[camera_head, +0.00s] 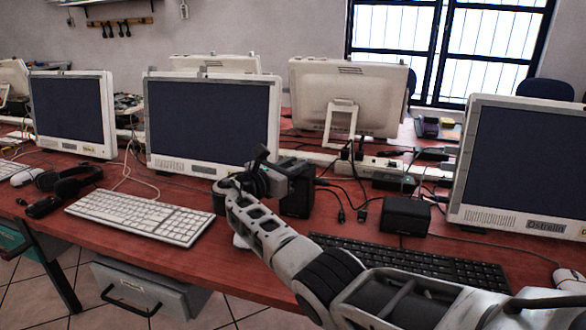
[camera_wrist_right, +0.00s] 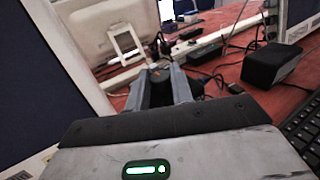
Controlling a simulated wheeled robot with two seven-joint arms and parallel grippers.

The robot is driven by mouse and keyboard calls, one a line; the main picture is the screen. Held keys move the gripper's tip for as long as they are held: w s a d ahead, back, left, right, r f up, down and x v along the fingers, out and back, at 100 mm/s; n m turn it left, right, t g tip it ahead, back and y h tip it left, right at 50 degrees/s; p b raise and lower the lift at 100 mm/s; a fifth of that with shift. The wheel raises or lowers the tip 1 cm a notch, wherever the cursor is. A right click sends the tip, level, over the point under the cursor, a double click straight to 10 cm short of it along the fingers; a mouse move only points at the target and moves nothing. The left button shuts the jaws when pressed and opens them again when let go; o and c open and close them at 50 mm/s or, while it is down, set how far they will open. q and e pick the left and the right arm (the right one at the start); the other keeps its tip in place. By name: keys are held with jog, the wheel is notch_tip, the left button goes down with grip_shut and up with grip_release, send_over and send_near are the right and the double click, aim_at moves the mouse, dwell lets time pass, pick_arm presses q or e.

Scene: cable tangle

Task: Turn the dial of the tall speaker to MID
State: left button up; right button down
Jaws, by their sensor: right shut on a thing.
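The tall speaker (camera_head: 296,201) is a dark upright box on the red desk, left of a lower black box. My right gripper (camera_head: 289,172) is at its upper part and covers some of it. In the right wrist view the two grey fingers of my right gripper (camera_wrist_right: 161,91) are closed around a dark piece at the speaker, which I take to be its dial. The dial's pointer and any setting marks are hidden or too small to read. My left gripper is not in view.
The lower black box (camera_head: 405,215) stands to the right, with loose cables and plugs between. A black keyboard (camera_head: 420,264) lies in front, partly under my right arm. A monitor (camera_head: 212,120) and white keyboard (camera_head: 140,216) are left, another monitor (camera_head: 525,165) right.

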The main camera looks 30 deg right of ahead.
jog(key=c, duration=1.2)
grip_release()
jog(key=shift+c, duration=0.2)
pick_arm(q)
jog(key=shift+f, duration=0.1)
jog(key=shift+p, duration=0.4)
pick_arm(e)
jog(key=v, duration=1.6)
jog(key=shift+d, duration=0.1)
